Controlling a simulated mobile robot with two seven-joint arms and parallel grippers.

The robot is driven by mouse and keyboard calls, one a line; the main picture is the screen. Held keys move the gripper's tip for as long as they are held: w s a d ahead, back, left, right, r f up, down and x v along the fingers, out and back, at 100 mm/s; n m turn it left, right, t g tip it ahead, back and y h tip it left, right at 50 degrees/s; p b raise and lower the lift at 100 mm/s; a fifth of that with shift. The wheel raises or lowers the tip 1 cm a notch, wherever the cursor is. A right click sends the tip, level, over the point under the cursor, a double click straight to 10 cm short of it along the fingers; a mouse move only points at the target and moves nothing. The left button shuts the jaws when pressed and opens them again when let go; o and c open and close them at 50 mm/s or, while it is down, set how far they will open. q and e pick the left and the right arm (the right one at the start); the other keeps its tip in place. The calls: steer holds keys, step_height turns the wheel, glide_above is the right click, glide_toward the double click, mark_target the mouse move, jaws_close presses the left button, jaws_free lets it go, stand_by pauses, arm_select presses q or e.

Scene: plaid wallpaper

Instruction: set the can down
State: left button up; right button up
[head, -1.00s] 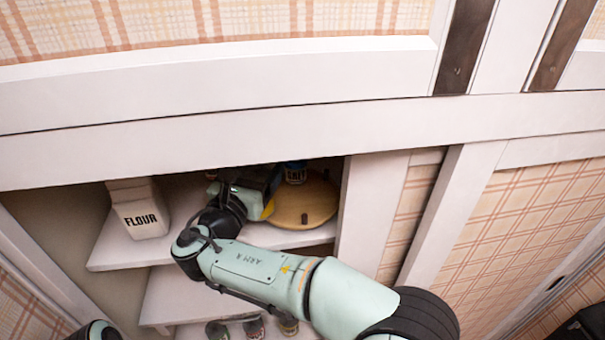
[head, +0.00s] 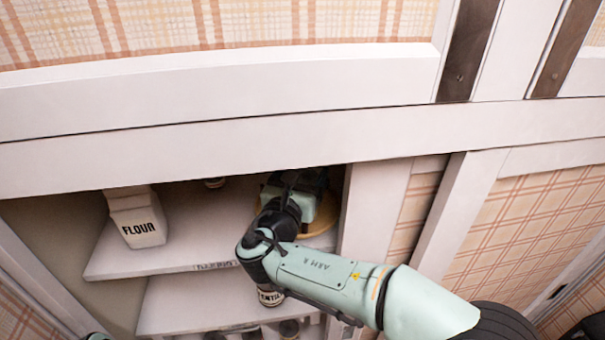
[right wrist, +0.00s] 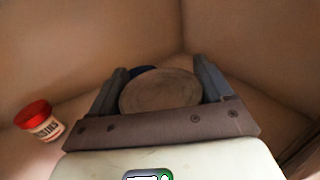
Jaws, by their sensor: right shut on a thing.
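My right gripper (head: 303,183) is inside the cupboard, over the right side of the upper shelf. In the right wrist view, its two fingers (right wrist: 162,90) are closed on the sides of a can with a round, brownish top (right wrist: 160,93). The can is hidden behind the gripper in the head view, and whether its base touches anything cannot be seen. The round wooden board (head: 322,219) lies under the gripper, mostly covered by it. My left gripper cannot be made out.
A white FLOUR canister (head: 138,218) stands at the left of the upper shelf (head: 195,240). A red-lidded jar (right wrist: 38,120) stands left of the gripper in the wrist view. A labelled jar (head: 270,298) is on the lower shelf. The upper shelf's middle is clear.

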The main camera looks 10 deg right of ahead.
arm_select(q)
steer(key=shift+s+f, duration=0.1)
arm_select(e)
steer(key=o, duration=1.4)
steer(key=shift+f, duration=0.15)
steer(key=shift+r, duration=0.2)
arm_select(q)
steer(key=shift+s+f+b, duration=0.4)
steer(key=shift+f+b, duration=0.15)
steer(key=shift+f, duration=0.05)
steer(key=shift+s+f+b, duration=0.4)
steer(key=shift+f+b, duration=0.1)
steer(key=shift+f, duration=0.1)
arm_select(e)
steer(key=v, duration=1.2)
